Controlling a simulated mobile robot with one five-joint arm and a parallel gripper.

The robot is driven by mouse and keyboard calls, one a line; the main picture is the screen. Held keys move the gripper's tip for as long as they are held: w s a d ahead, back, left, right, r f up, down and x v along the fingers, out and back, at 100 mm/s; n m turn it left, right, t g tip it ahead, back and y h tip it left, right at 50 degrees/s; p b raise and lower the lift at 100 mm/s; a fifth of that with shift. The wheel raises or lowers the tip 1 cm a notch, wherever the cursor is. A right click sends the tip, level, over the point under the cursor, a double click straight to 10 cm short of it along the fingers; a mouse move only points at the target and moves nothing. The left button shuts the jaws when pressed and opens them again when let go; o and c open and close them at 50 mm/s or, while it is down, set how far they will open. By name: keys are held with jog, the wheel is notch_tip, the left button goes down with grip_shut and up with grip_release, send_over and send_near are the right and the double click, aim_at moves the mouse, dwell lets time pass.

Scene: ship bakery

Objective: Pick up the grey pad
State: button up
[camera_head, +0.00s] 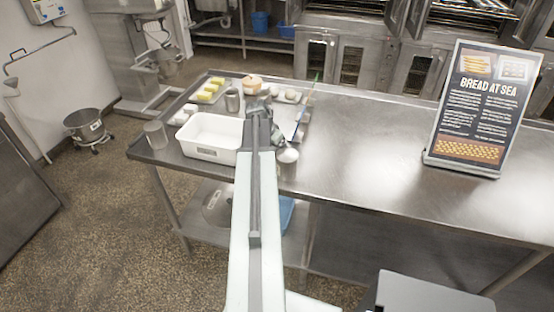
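I cannot clearly pick out a grey pad in this view. My arm reaches forward over the steel table (360,140), and its end hides part of the tabletop behind it. My gripper (262,100) is at the far end of the arm, above the table among small items to the right of a white tub (208,137). The fingers are too small and too overlapped with the clutter to tell whether they are open or shut, or hold anything.
A metal cup (156,135) stands at the table's left corner. A grey canister (232,100) and yellow blocks (208,92) are behind the tub. A "Bread at Sea" sign (482,108) stands at right. The table's middle is clear.

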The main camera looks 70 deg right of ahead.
aim_at(276, 150)
jog(key=shift+f, duration=0.15)
jog(key=shift+c, duration=0.4)
jog(key=c, duration=1.4)
jog(key=shift+o, duration=0.2)
jog(key=shift+r+p, duration=9.3)
jog(key=shift+f+b, duration=7.6)
jog(key=shift+r, duration=0.2)
